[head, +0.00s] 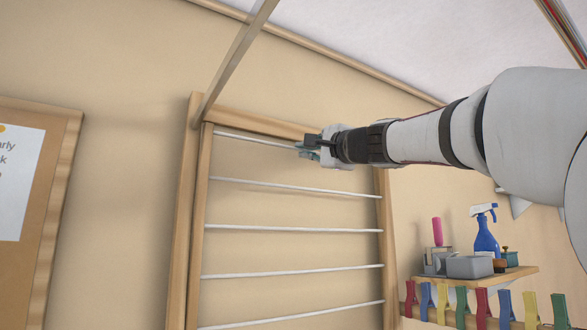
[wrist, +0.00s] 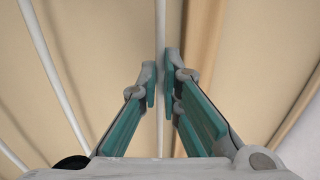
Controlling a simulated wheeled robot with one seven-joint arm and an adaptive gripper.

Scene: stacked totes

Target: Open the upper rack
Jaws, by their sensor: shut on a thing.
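The rack (head: 202,210) is a wooden frame with several thin white rods, close to the beige wall in the head view. Its top rod (head: 245,138) runs from the left rail to my gripper (head: 308,149), near the rack's upper right. In the wrist view the same white rod (wrist: 160,35) passes between the teal-padded fingers of my gripper (wrist: 160,78), which are shut on it. My gripper hides the right part of the top rod in the head view.
A wooden bar (head: 238,58) slants up from the rack's top left corner. A shelf (head: 520,277) at the lower right holds a blue spray bottle (head: 487,238) and grey containers, with coloured clothespins (head: 481,305) below. A corkboard (head: 55,200) hangs at the left.

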